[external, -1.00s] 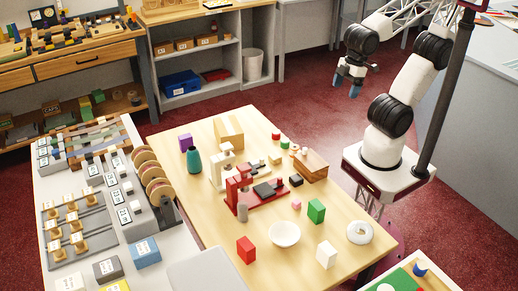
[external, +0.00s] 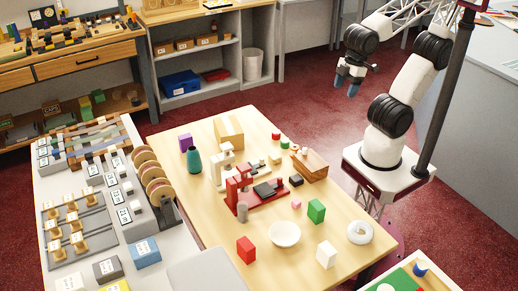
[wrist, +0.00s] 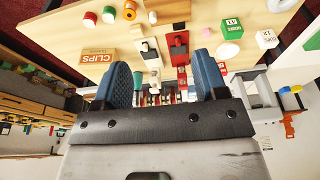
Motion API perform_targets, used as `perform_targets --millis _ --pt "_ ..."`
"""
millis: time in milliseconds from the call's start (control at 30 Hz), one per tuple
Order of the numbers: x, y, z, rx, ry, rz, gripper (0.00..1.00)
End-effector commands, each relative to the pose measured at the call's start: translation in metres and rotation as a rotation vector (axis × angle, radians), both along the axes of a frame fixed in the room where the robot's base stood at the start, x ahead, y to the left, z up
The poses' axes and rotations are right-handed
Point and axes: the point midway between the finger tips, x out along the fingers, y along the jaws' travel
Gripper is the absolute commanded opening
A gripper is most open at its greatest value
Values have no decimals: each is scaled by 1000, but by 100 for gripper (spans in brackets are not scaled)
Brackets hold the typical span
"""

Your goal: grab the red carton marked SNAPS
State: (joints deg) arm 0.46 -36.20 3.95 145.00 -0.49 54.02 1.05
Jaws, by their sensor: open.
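A small red carton (external: 246,250) stands on the near part of the wooden table in the external view, left of the white bowl (external: 284,234). Its marking is too small to read there. My gripper (external: 347,84) is in the air beyond the table's far right side, well away from the red carton. In the wrist view its two blue fingers (wrist: 164,82) are apart with nothing held between them.
A red press (external: 240,192) and a white one stand mid-table. A grey counter adjoins at left.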

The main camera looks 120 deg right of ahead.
Motion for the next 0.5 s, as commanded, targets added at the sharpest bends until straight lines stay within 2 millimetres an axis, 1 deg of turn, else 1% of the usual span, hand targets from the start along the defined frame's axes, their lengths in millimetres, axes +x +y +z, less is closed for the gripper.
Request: perform_targets --millis 167,267,367,500 --pt "9 3 1 22 15 -19 66" --pt "19 6 2 48 36 -43 66" --pt "34 12 3 83 62 -73 66" --pt "59 20 4 144 107 -129 66"
